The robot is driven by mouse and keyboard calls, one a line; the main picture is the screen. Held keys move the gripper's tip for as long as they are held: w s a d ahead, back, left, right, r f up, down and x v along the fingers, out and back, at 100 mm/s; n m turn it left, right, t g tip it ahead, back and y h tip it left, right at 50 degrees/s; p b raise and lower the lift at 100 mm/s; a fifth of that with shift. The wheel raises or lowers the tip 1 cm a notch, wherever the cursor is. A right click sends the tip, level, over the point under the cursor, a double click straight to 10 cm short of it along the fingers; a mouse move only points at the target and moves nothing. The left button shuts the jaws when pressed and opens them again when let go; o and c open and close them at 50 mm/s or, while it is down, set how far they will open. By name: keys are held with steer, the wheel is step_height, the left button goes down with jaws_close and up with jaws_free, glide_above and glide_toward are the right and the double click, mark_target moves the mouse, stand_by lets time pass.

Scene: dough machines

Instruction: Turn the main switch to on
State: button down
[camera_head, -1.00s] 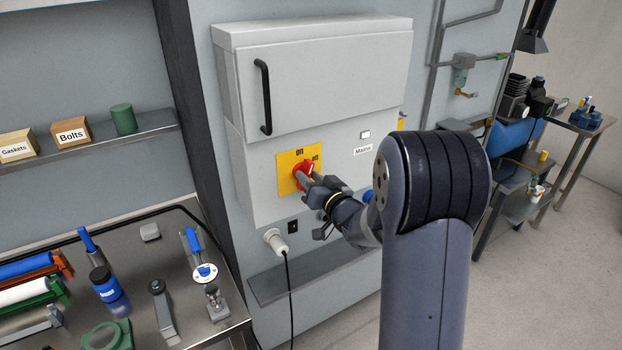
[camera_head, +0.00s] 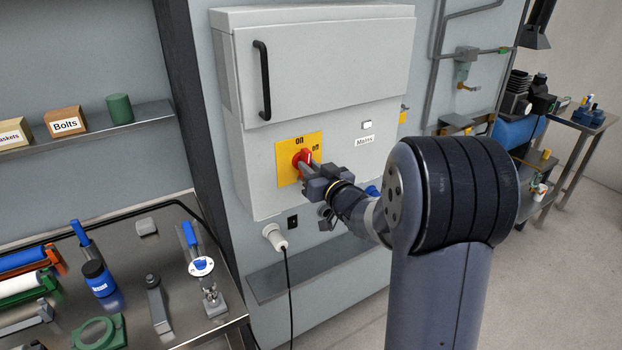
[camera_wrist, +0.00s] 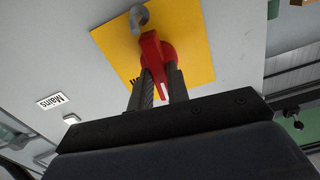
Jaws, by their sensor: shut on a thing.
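The main switch (camera_head: 302,158) is a red rotary handle on a yellow plate (camera_head: 286,173) marked "on" at the top and "off" to its upper right. It sits on the front of a light grey cabinet. My gripper (camera_head: 312,168) is at the switch, its fingers shut on the red handle. In the wrist view the red handle (camera_wrist: 156,50) sits between both fingers (camera_wrist: 160,88). Its white mark lies at the finger end, and the handle runs roughly parallel to the plate's side edge. The "off" lettering is partly covered beside a finger; "on" is hidden there.
The cabinet (camera_head: 330,65) has a black door handle (camera_head: 264,80) and a "Mains" label (camera_head: 364,141). A white plug with a cable (camera_head: 275,237) is below. A tool bench (camera_head: 150,235) stands at the left. Floor at the right is open.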

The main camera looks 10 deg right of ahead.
steer(key=shift+n+b, duration=0.4)
steer(key=shift+n, duration=0.2)
steer(key=c, duration=1.4)
jaws_free()
steer(key=shift+o, duration=0.2)
steer(key=shift+s, duration=0.1)
steer(key=b+v, duration=0.1)
steer(key=v, duration=0.9)
steer(key=shift+s+b, duration=0.3)
steer(key=shift+b, duration=0.05)
